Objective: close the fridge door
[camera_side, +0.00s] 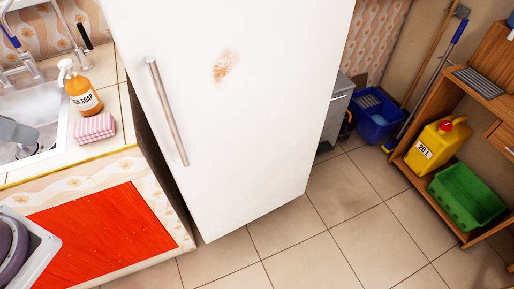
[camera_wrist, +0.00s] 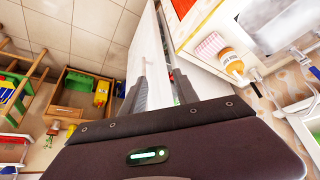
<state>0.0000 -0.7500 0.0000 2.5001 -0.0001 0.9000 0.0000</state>
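The white fridge door (camera_side: 245,130) fills the middle of the side view, with a rusty patch near its top. Its long metal handle (camera_side: 167,110) runs down the left edge. In the wrist view the fridge (camera_wrist: 147,45) is seen steeply from above, beyond my gripper (camera_wrist: 161,92). The two grey fingers are apart, with white surface visible between them. Whether they touch the door or handle is unclear. My gripper does not show in the side view.
The counter (camera_side: 70,160) stands left of the fridge, with a soap bottle (camera_side: 82,92), pink sponge (camera_side: 95,127) and sink (camera_side: 30,115). A blue bin (camera_side: 378,122) and wooden shelf (camera_side: 478,120) stand at right. The tiled floor (camera_side: 330,235) before the fridge is clear.

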